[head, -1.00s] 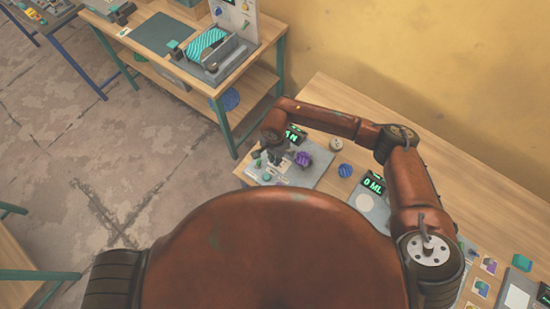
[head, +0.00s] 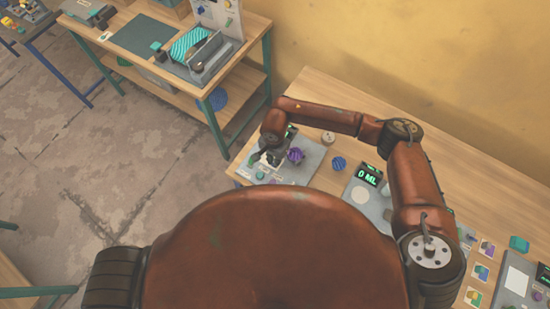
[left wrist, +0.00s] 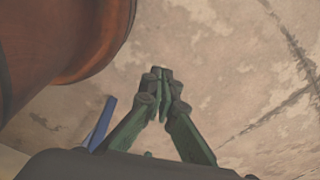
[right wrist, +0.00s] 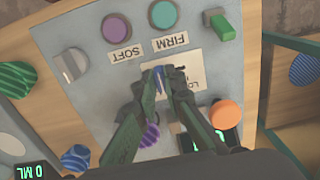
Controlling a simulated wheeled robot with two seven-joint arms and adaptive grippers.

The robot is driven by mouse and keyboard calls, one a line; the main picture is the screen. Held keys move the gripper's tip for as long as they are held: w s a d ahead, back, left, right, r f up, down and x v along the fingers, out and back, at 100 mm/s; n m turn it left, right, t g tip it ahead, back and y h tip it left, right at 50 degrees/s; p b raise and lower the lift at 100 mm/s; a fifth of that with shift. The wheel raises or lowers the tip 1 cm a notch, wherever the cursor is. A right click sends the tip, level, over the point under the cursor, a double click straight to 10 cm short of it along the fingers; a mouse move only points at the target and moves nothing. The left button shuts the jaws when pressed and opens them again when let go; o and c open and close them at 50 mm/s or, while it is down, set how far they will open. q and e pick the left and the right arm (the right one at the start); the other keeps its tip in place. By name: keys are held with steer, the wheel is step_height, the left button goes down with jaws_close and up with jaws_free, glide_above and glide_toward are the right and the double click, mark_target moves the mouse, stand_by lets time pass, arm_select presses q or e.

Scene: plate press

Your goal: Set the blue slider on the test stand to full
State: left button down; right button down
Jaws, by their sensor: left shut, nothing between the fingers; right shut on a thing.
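The test stand is a grey panel (right wrist: 95,85) on the wooden table; it also shows in the head view (head: 313,158). Its blue slider (right wrist: 158,76) sits at a white label, partly covered by my fingers. My right gripper (right wrist: 163,72) is shut on the slider. In the head view my right gripper (head: 266,157) is low over the stand's left part, and the slider is hidden there. The label's scale is mostly hidden, so the setting cannot be read. My left gripper (left wrist: 161,73) is shut and empty, with bare floor behind it.
Around the slider are a purple button (right wrist: 116,28), a teal button (right wrist: 162,14), a green lever (right wrist: 221,29), a grey knob (right wrist: 70,65), an orange knob (right wrist: 226,114) and a purple ridged knob (right wrist: 150,135). A 0 ML display (head: 370,175) stands to the right.

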steer(key=shift+w+d+f, duration=0.2)
steer(key=shift+w+d, duration=0.05)
steer(key=shift+d, duration=0.2)
steer(key=c, duration=2.1)
jaws_free()
steer(key=shift+d, duration=0.1)
steer(key=shift+o, duration=0.6)
steer(key=shift+s+a, duration=0.1)
steer(key=shift+a, duration=0.15)
steer(key=shift+r, duration=0.1)
step_height(320, 180, up, 12)
